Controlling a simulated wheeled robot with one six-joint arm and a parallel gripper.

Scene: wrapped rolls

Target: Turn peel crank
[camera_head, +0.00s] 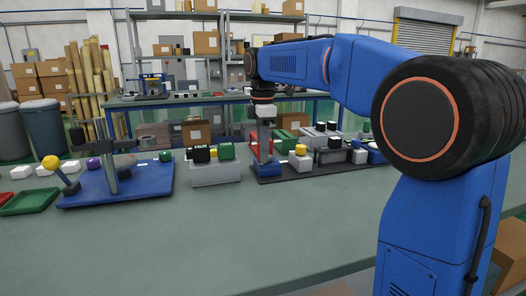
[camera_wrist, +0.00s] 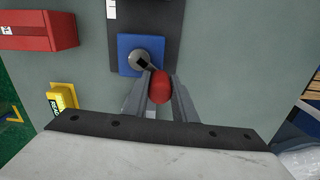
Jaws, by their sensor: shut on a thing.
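The crank shows in the wrist view as a red knob (camera_wrist: 160,87) on a short dark arm with a grey hub (camera_wrist: 142,62). The hub sits on a square blue base (camera_wrist: 128,44) fixed to a dark plate. My gripper (camera_wrist: 158,80) is shut on the red knob, one finger on each side of it. In the head view my gripper (camera_head: 265,134) points down over the blue base (camera_head: 268,170), beside a red part. The knob itself cannot be made out there.
In the wrist view a red block (camera_wrist: 38,31) lies upper left and a yellow block (camera_wrist: 63,96) left. In the head view a grey box (camera_head: 215,174) stands left, and a blue board with posts (camera_head: 150,183) farther left. The front of the table (camera_head: 240,240) is clear.

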